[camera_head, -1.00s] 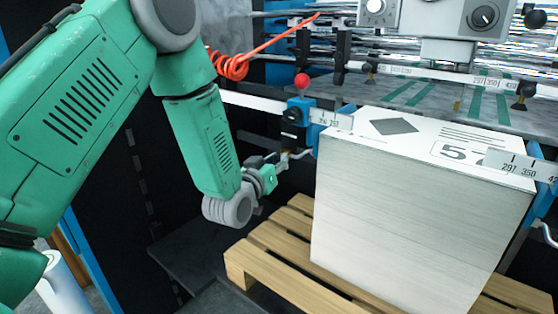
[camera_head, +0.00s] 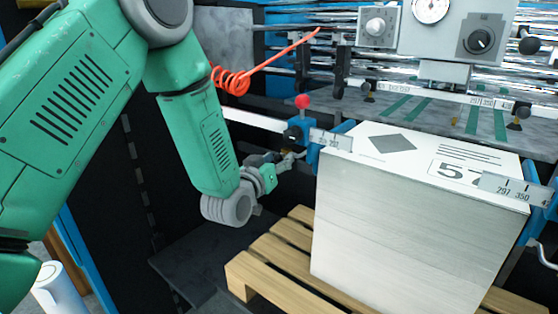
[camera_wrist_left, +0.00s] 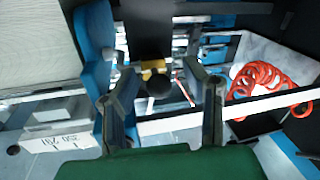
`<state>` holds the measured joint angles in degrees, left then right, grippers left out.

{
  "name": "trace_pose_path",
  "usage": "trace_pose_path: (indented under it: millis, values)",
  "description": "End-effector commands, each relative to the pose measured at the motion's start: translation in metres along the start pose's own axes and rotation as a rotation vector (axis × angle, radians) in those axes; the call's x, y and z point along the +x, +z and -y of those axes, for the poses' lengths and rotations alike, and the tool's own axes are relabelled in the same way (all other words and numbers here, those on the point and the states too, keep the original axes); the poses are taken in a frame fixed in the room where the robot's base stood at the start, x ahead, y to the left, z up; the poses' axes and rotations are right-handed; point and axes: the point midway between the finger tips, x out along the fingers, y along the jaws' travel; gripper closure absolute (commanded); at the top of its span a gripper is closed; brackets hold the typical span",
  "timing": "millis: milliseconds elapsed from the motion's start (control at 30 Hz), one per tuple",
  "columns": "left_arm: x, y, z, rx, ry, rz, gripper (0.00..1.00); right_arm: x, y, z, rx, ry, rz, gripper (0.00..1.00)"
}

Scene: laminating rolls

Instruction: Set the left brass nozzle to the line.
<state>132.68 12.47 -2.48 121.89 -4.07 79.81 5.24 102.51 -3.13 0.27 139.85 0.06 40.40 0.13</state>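Two small brass-and-black fittings hang under the numbered rail; the left brass nozzle (camera_head: 369,91) looks like the left one, and the other (camera_head: 517,115) is at the right. My left gripper (camera_head: 277,161) is left of the stack, below a blue clamp (camera_head: 300,133) with a red ball. In the left wrist view its two fingers (camera_wrist_left: 165,92) are apart. A round black knob (camera_wrist_left: 159,87) with a yellow brass block (camera_wrist_left: 153,66) shows between them; I cannot tell whether the fingers touch it. I cannot tell which line is meant. My right gripper is out of view.
A tall paper stack (camera_head: 405,220) stands on a wooden pallet (camera_head: 255,278). Short scales (camera_head: 331,141) and (camera_head: 515,189) reach over its top edges. A red coiled hose (camera_head: 232,80) hangs behind my left arm. A control box (camera_head: 482,35) is above.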

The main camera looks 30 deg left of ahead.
Motion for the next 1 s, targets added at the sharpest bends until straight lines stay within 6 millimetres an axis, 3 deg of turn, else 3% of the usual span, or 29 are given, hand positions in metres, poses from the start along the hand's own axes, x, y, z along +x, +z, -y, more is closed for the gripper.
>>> trace_pose_path:
  millis: [367, 800, 1000]
  values:
    - [-0.006, 0.0, -0.001, 0.0, 0.001, 0.001, 0.59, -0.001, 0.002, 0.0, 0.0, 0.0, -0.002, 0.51]
    - [-0.09, 0.002, 0.001, -0.002, 0.001, 0.004, 0.59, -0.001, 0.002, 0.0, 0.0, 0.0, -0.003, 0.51]
    - [-0.114, 0.002, 0.001, -0.001, 0.0, 0.003, 0.59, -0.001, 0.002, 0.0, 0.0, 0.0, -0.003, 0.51]
